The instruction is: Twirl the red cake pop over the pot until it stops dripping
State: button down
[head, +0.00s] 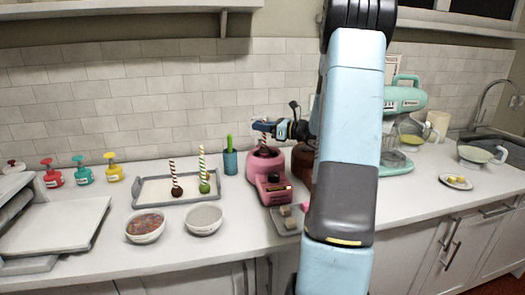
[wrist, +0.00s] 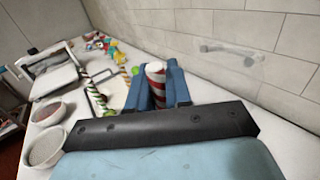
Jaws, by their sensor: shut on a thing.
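My gripper (head: 263,127) is above a pink melting pot (head: 266,162) in the head view. Its blue fingers are shut on a red-and-white striped stick (wrist: 156,72), seen between them in the wrist view. This is the stick of the held cake pop; a small bit of it shows below the fingers in the head view, close over the pot's opening. The pop's head cannot be made out, so I cannot tell whether it is in the pot or just above it, or whether it drips.
A grey tray (head: 150,203) holds a brown pop (head: 177,191) and a green pop (head: 204,187) upright. Two bowls, (head: 145,227) and (head: 204,219), stand in front. A brown pot (head: 302,160) is partly behind my arm. A teal cup (head: 230,162) stands left of the pink pot.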

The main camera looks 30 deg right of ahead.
jog(key=shift+y, duration=0.3)
jog(key=shift+r, duration=0.15)
jog(key=shift+r, duration=2.4)
